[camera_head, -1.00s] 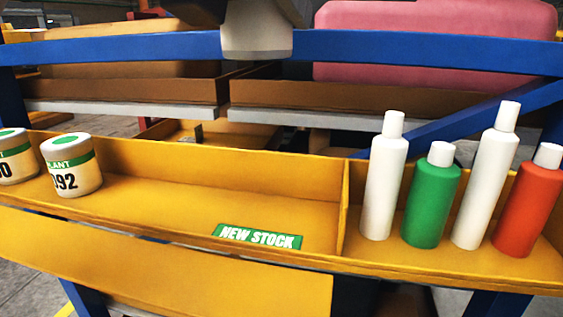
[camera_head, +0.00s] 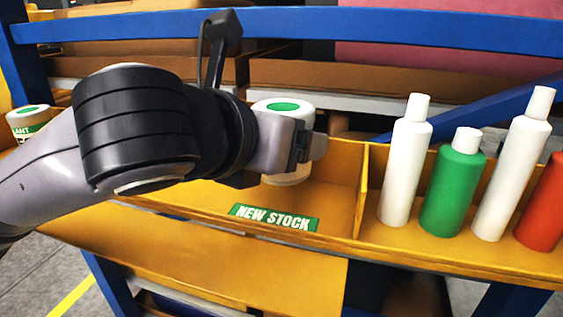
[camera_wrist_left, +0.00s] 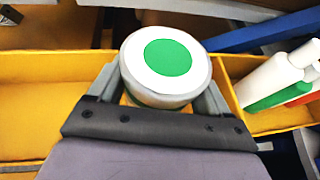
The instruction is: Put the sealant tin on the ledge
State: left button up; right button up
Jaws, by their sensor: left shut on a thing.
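The sealant tin (camera_head: 284,108), white with a green disc on its lid, is between the fingers of my left gripper (camera_head: 300,148), which is shut on it. In the left wrist view the tin (camera_wrist_left: 160,62) shows upright, a finger on each side. It is over or in the middle section of the yellow ledge (camera_head: 335,195), behind the green NEW STOCK label (camera_head: 274,217). I cannot tell whether its base touches the ledge. My arm and gripper hide part of it. My right gripper is not in view.
A divider (camera_head: 362,190) stands right of the tin. Beyond it are white bottles (camera_head: 406,165), a green bottle (camera_head: 453,190) and a red bottle (camera_head: 545,205). Another tin (camera_head: 30,122) stands at the far left. A blue beam (camera_head: 400,30) crosses behind, above the ledge.

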pick_arm(q)
jog(key=shift+f, duration=0.3)
notch_tip(320, 180, down, 2)
jog(key=shift+s+f+b, duration=0.15)
jog(key=shift+f+b, duration=0.1)
jog(key=shift+b, duration=0.6)
jog(key=shift+f, duration=0.4)
jog(key=shift+w, duration=0.2)
jog(key=shift+s+r, duration=0.1)
jog(key=shift+r, duration=0.05)
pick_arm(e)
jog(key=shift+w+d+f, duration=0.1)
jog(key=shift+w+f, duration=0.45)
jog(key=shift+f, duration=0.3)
pick_arm(q)
jog(key=o, duration=1.2)
jog(key=shift+f, duration=0.25)
jog(key=shift+r, duration=0.2)
jog(key=v, duration=1.2)
jog(key=shift+a, duration=0.1)
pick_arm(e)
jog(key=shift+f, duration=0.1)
